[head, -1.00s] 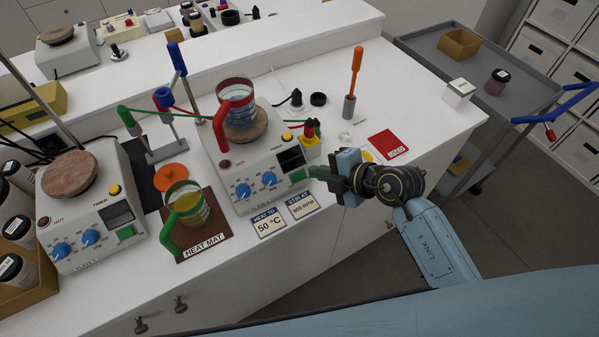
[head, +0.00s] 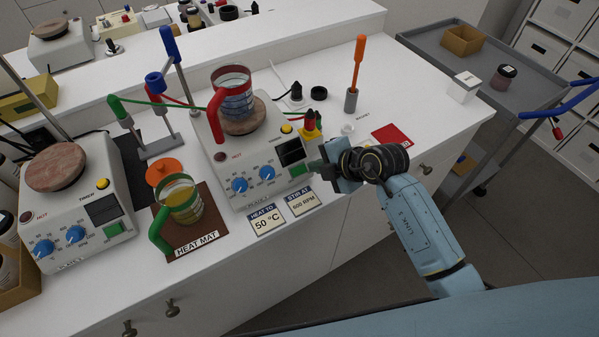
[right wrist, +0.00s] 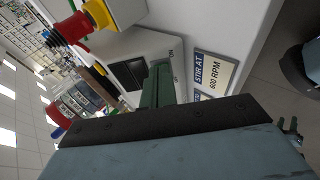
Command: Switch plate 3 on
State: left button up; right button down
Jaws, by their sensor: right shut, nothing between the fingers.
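The right-hand hot plate (head: 245,170) has two blue knobs, a dark display (head: 291,152) and a green switch (head: 299,169) at its front right corner. Its small front label is too blurred to read surely. A beaker of blue liquid with a red handle (head: 233,95) stands on its round top. My right gripper (head: 318,166) is shut and empty, its tips at or just beside the green switch; I cannot tell whether they touch. In the right wrist view a dark green shape (right wrist: 158,88) lies between the display (right wrist: 127,75) and the STIR AT card. My left gripper is not seen.
Another hot plate (head: 85,210) stands at left. A green-handled beaker (head: 181,200) sits on the brown heat mat (head: 212,229). The STIR AT card (head: 303,202) and HEAT TO card (head: 266,219) lie in front. A yellow and red item (head: 311,125) stands close behind the gripper.

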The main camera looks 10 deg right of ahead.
jog(key=shift+w+a+f, duration=0.1)
jog(key=shift+w+f, duration=0.15)
jog(key=shift+f, duration=0.05)
dwell(0.4)
jog(key=shift+w+a+f, duration=0.1)
jog(key=shift+w+f, duration=0.15)
jog(key=p+v, duration=0.5)
jog(key=v, duration=1.2)
jog(key=shift+s+a, duration=0.3)
jog(key=shift+s, duration=0.05)
jog(key=shift+r, duration=0.1)
